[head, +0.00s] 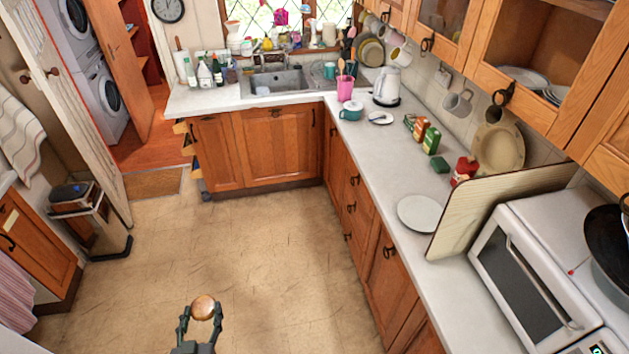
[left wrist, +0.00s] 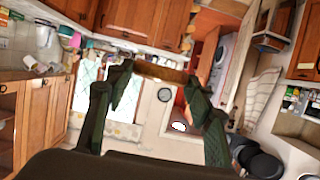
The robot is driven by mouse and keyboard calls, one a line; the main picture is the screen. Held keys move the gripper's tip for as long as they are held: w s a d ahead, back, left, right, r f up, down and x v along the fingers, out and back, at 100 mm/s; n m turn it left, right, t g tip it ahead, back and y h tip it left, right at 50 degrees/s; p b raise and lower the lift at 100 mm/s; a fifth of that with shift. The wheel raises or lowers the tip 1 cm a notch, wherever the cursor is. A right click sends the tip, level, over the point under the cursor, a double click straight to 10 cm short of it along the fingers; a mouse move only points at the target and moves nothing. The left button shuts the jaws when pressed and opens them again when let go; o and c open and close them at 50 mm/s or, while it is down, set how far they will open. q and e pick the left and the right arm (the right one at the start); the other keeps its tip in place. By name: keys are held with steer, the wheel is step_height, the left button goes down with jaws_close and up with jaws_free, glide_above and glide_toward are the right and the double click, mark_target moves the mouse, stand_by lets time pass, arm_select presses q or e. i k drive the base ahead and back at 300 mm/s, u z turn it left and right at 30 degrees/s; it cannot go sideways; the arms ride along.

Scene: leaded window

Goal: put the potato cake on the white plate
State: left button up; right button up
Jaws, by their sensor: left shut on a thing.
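The potato cake (head: 204,307) is a round, golden-brown cake. My left gripper (head: 201,318) is shut on it and holds it up over the open floor at the bottom of the head view. In the left wrist view the brown edge of the potato cake (left wrist: 162,73) shows between the two fingers of my left gripper (left wrist: 160,90). The white plate (head: 420,213) lies flat and empty on the right-hand counter, beside a leaning board. It is well to the right of and beyond my left gripper. My right gripper is in neither view.
A large board (head: 490,205) leans between the plate and the white microwave (head: 530,275). A red container (head: 463,170) and a green box (head: 439,165) stand beyond the plate. The counter (head: 385,180) left of these is clear. The floor (head: 240,240) is open.

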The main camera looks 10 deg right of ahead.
mark_target(422, 214)
steer(key=i, duration=1.1)
steer(key=z, duration=2.8)
